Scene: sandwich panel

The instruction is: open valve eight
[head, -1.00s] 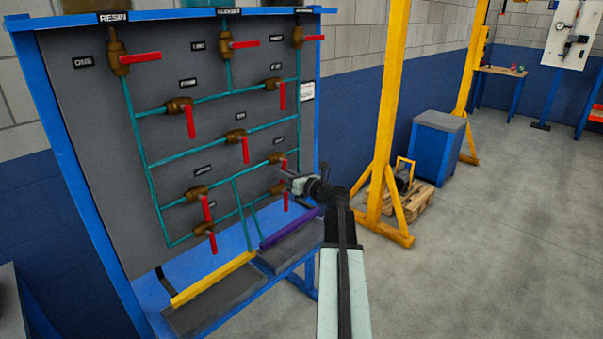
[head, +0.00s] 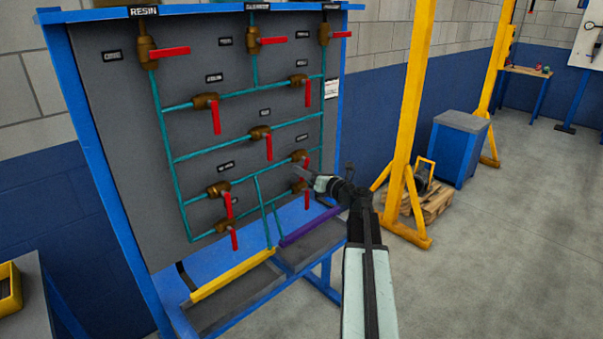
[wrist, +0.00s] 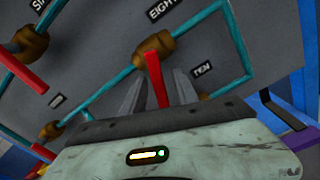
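Valve eight (wrist: 152,50) is a brass body on a teal pipe, below a label reading EIGHT (wrist: 165,8) in the wrist view. Its red handle (wrist: 155,80) points away from the pipe, across it. My gripper (wrist: 157,88) is open, with one grey finger on each side of the handle and small gaps visible. In the head view, valve eight (head: 299,156) is at the panel's lower right. My gripper (head: 305,174) is just below it and partly hides its handle.
Another brass valve (head: 298,187) with a red handle sits just below my gripper. A valve with a red handle (wrist: 22,72) is at the wrist view's left. A yellow post (head: 404,120) stands right of the panel. Open floor (head: 510,240) lies at right.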

